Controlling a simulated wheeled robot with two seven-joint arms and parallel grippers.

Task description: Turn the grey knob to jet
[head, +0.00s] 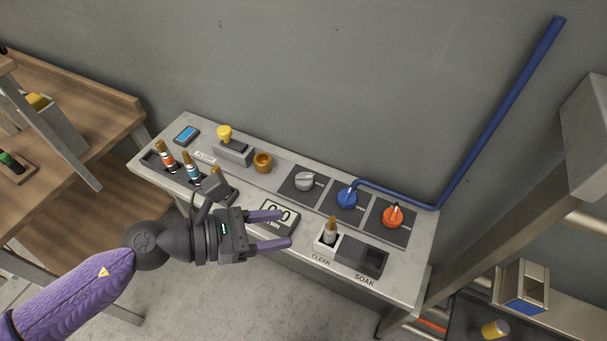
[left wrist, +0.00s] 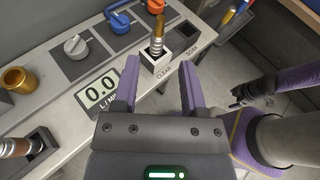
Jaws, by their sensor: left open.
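The grey knob (head: 304,181) sits on a dark square plate on the bench top, left of the blue knob (head: 347,199) and the orange knob (head: 392,217). In the left wrist view the grey knob (left wrist: 75,46) is at the upper left, clear of the fingers. The plate's small lettering is too small to read. My left gripper (head: 287,229) is open and empty, over the front of the bench near the flow display (head: 279,215), apart from the knob. My right gripper (left wrist: 240,97) shows small at the right of the left wrist view; its jaws are unclear.
A nozzle (head: 331,230) stands in the CLEAR holder, beside the dark SOAK box (head: 361,257). Several nozzles stand at the left, near a brass cup (head: 263,162) and a yellow knob (head: 225,134). A blue pipe (head: 500,105) rises at the right.

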